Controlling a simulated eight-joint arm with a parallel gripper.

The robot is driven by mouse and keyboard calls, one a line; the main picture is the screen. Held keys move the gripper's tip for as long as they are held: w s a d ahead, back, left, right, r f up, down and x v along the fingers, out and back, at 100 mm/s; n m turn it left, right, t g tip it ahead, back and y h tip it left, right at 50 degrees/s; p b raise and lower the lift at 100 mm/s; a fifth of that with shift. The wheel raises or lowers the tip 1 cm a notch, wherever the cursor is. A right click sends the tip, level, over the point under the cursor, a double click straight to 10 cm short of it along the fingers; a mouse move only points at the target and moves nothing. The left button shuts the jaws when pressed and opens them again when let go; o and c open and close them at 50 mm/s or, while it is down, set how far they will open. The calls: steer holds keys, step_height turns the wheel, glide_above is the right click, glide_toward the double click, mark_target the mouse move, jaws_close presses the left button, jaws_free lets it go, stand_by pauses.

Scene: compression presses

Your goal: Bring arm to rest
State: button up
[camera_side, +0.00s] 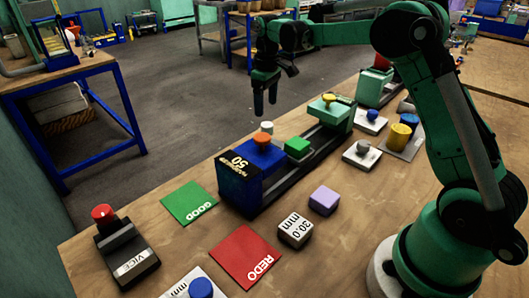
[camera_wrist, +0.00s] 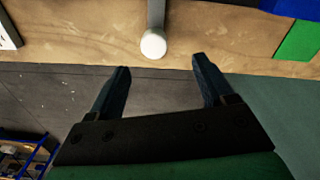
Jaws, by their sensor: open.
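My gripper (camera_side: 265,100) hangs in the air above the far side of the table, fingers pointing down, near the press. In the wrist view my gripper (camera_wrist: 160,85) shows its two dark fingers spread apart with nothing between them. Past the fingertips, the wrist view shows a white knob (camera_wrist: 153,44) by the table's edge. My green arm reaches from its base at the right of the side view across the back of the table.
A blue-ended press (camera_side: 240,182) with a green block (camera_side: 298,147) stands mid-table. A green GOOD mat (camera_side: 189,203), a red REDO mat (camera_side: 245,257), a 30.0 mm block (camera_side: 296,231), a purple block (camera_side: 324,200) and a VICE button box (camera_side: 127,258) lie nearer. A blue-framed bench (camera_side: 70,75) stands left.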

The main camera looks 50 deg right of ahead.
steer(key=s+a+r+m+t, duration=0.1)
steer(key=s+a+r+t, duration=0.2)
steer(key=s+a+r, duration=0.4)
steer(key=s+a+f+m+t, duration=0.1)
steer(key=s+a+f+t, duration=0.1)
steer(key=s, duration=0.3)
steer(key=s+a+f+t, duration=0.1)
steer(key=s+a+f, duration=0.1)
steer(key=s, duration=0.2)
steer(key=shift+s+a+m+t, duration=0.35)
steer(key=shift+a+m+t, duration=0.05)
